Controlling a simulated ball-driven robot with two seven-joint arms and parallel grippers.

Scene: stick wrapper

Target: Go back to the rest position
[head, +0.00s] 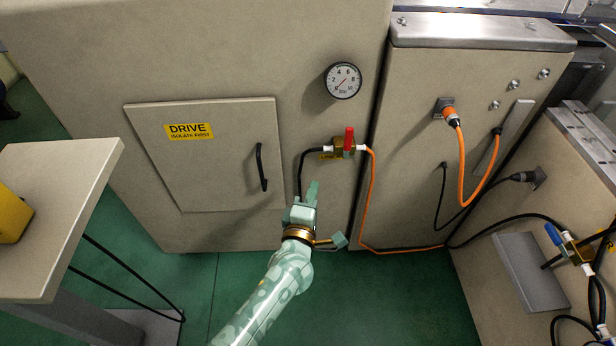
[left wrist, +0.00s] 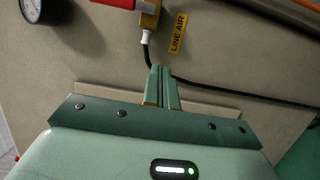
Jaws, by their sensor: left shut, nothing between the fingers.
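My left gripper (head: 312,192) is in front of the beige machine cabinet, just below the red-handled valve (head: 348,142). Its fingers are shut with nothing between them, as the left wrist view also shows (left wrist: 161,86). The red handle stands upright in the head view. The valve's brass body (left wrist: 150,19) shows at the top of the left wrist view, beside the yellow LINE AIR label (left wrist: 177,33). The gripper appears apart from the valve. My right gripper is not in view.
A round gauge (head: 343,80) is above the valve. The DRIVE door (head: 215,170) is closed at left. A table (head: 75,165) stands at far left. Orange and black cables run at right, near a blue-handled valve (head: 553,234). Green floor (head: 400,300) is clear below.

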